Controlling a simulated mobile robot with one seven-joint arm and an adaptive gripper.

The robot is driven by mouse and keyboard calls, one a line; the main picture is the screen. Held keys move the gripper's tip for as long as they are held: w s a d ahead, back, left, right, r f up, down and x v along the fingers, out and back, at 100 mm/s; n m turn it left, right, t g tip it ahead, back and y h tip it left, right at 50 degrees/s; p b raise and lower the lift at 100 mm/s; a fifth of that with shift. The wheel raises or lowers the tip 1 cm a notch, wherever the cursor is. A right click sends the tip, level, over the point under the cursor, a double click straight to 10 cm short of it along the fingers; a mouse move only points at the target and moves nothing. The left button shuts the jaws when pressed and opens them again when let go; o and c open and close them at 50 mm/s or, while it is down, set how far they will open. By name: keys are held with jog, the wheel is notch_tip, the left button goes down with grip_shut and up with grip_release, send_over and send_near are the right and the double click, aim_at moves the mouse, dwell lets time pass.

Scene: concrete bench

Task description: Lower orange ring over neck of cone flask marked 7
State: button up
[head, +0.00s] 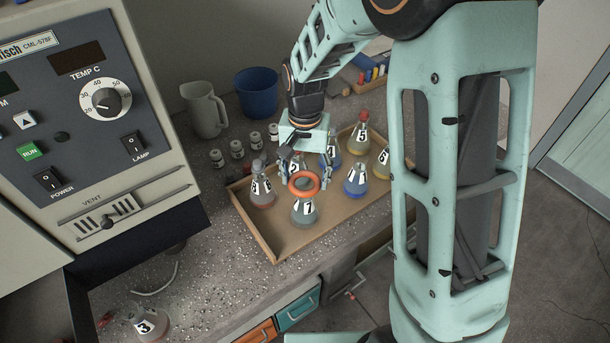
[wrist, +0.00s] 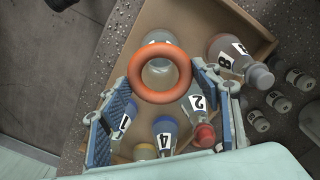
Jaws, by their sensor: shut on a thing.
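The orange ring (head: 304,194) is held roughly level between the two fingertips of my gripper (head: 305,180), which press on it from opposite sides. In the wrist view my gripper (wrist: 161,75) grips the ring (wrist: 160,97) across its width. The grey cone flask marked 7 (head: 305,213) stands upright in the tray, directly below the ring. The ring hides the flask's neck in the head view. I cannot tell whether the ring is above the neck or around its top.
The wooden tray (head: 264,242) holds several other flasks close by, including flask 8 (head: 262,188) at left and a blue flask (head: 356,182) at right. Small vials (head: 237,149), a jug (head: 204,110) and a blue bucket (head: 257,93) stand behind. An instrument (head: 95,110) stands left.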

aim_at(305, 193)
jog(key=shift+f+b, duration=2.35)
jog(key=shift+f, duration=0.85)
jog(key=o, duration=1.4)
jog(key=shift+o, duration=0.6)
jog(key=o, duration=0.3)
jog(key=shift+o, duration=0.2)
jog(key=shift+r+p, duration=3.1)
jog(key=shift+r, duration=1.1)
